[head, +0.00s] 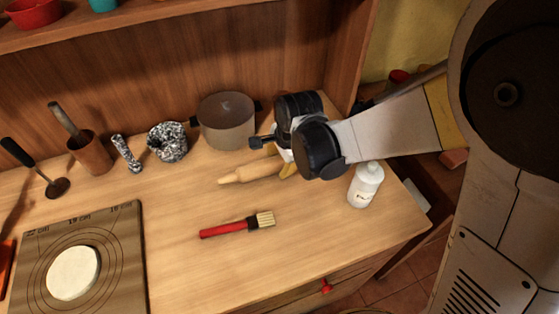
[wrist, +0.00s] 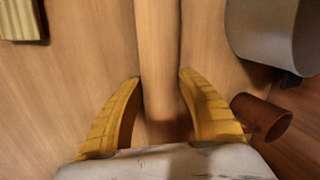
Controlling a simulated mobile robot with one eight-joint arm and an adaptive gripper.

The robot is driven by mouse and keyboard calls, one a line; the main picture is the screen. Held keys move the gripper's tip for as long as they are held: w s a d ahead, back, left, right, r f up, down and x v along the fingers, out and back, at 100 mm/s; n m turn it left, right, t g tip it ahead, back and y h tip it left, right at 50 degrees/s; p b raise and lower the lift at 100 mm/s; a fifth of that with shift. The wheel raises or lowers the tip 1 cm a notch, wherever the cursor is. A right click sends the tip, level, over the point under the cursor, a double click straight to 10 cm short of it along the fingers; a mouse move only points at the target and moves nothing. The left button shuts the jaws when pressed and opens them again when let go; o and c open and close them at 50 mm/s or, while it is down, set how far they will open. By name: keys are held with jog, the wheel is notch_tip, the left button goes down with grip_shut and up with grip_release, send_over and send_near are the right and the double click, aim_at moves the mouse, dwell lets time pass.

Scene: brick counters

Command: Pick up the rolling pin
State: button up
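The wooden rolling pin (head: 252,171) lies on the counter in the head view, left of my wrist, with its right part hidden behind my arm. In the wrist view, the rolling pin (wrist: 159,60) runs from the top edge down between my two yellow fingers. My gripper (wrist: 160,77) is open, with one finger on each side of the pin and a visible gap on both sides. In the head view, my gripper (head: 287,168) is mostly hidden by my wrist; a bit of yellow finger shows by the pin.
A grey pot (head: 226,122) stands behind the pin; it also shows in the wrist view (wrist: 272,35). A red-handled brush (head: 236,225) lies in front. A white bottle (head: 365,186) stands to the right of my wrist. A pastry board with dough (head: 122,262) lies at left.

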jog(key=shift+c, duration=1.4)
